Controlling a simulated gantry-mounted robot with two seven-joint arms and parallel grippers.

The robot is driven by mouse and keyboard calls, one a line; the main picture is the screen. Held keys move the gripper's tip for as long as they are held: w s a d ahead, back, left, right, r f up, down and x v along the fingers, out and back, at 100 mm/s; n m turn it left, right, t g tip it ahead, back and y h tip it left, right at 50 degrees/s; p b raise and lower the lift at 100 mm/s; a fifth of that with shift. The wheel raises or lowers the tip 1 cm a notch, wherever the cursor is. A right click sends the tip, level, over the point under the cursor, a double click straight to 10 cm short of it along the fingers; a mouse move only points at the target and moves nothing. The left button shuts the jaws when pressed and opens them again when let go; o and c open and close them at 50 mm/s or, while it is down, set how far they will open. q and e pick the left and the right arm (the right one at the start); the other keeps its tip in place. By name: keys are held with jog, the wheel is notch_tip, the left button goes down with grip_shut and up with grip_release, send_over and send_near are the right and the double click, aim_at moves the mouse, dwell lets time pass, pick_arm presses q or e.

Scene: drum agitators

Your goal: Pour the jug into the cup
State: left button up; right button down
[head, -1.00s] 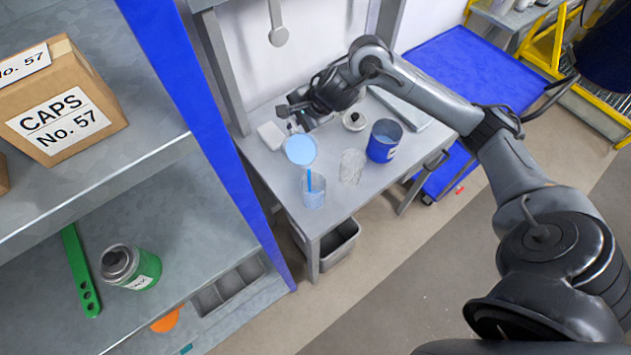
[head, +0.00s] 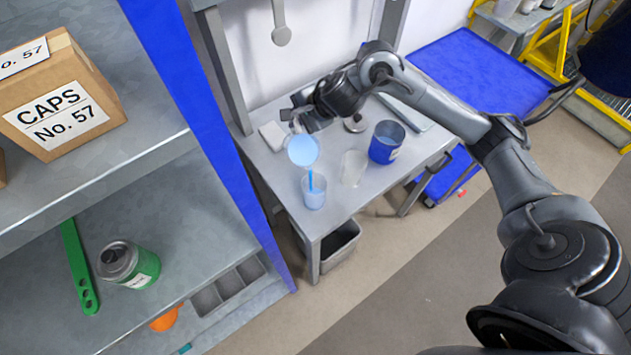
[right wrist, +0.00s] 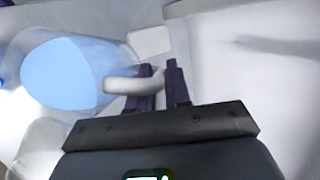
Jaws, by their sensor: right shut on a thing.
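The jug (head: 303,150), clear with light-blue liquid, is held tilted above the table, and a thin blue stream runs from it down into the cup. The clear cup (head: 314,193) stands upright near the table's front-left corner with some blue liquid in it. My right gripper (head: 297,115) is behind the jug, shut on its handle. In the right wrist view the gripper (right wrist: 158,82) has its dark fingers at the pale handle of the jug (right wrist: 62,75), whose liquid lies toward the left. My left gripper is not in view.
A blue can (head: 386,142), a clear container (head: 353,168), a small round metal item (head: 355,123) and a white block (head: 272,136) share the table. A shelf with a caps box (head: 62,100) and a green can (head: 128,264) stands at left.

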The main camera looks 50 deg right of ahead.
jog(key=shift+s+r, duration=0.1)
jog(key=shift+r, duration=0.05)
jog(key=shift+a+r+t, duration=0.1)
jog(key=shift+t, duration=0.2)
jog(key=shift+s+r, duration=0.1)
jog(key=shift+r+b, duration=0.1)
jog(key=shift+b, duration=0.2)
jog(key=shift+s+r, duration=0.1)
jog(key=shift+r+t, duration=0.15)
jog(key=shift+t, duration=0.25)
jog(key=shift+a, duration=0.1)
